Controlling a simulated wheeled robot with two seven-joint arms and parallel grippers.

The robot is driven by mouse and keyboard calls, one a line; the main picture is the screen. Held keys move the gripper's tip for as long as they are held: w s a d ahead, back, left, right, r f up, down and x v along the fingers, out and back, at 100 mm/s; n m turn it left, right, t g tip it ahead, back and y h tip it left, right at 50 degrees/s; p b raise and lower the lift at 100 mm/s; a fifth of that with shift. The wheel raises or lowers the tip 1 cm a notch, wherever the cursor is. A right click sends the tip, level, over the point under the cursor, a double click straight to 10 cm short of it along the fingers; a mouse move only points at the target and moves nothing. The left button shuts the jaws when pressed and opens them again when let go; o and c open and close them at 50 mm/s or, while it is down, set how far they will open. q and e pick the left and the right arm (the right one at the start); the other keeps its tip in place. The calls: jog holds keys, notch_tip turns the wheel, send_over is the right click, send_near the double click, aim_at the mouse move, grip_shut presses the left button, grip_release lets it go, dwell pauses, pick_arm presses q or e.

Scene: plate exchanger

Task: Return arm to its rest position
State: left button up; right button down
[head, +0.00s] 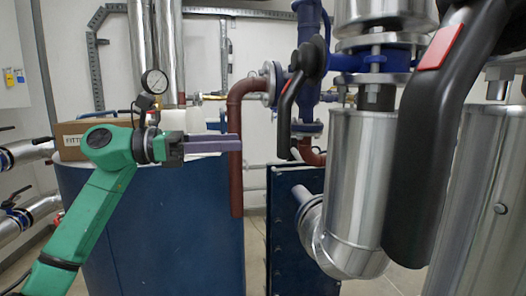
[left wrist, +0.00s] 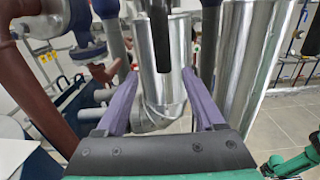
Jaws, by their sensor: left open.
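My left arm is green and comes in from the lower left of the head view. Its gripper (head: 238,143) points right, in front of the dark blue cabinet and level with a brown-red pipe. In the left wrist view the two purple-grey fingers of the left gripper (left wrist: 160,76) stand wide apart with nothing held between them. A black lever handle (left wrist: 159,38) and a silver pipe (left wrist: 173,62) show beyond the gap. My right gripper is not seen; a green arm part shows at the lower right of the wrist view.
A brown-red pipe (head: 236,185) is close to the left fingertips. A cardboard box (head: 75,130) and pressure gauge (head: 154,81) are nearby.

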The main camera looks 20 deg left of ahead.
pick_arm(q)
jog(key=v, duration=0.3)
dwell(0.4)
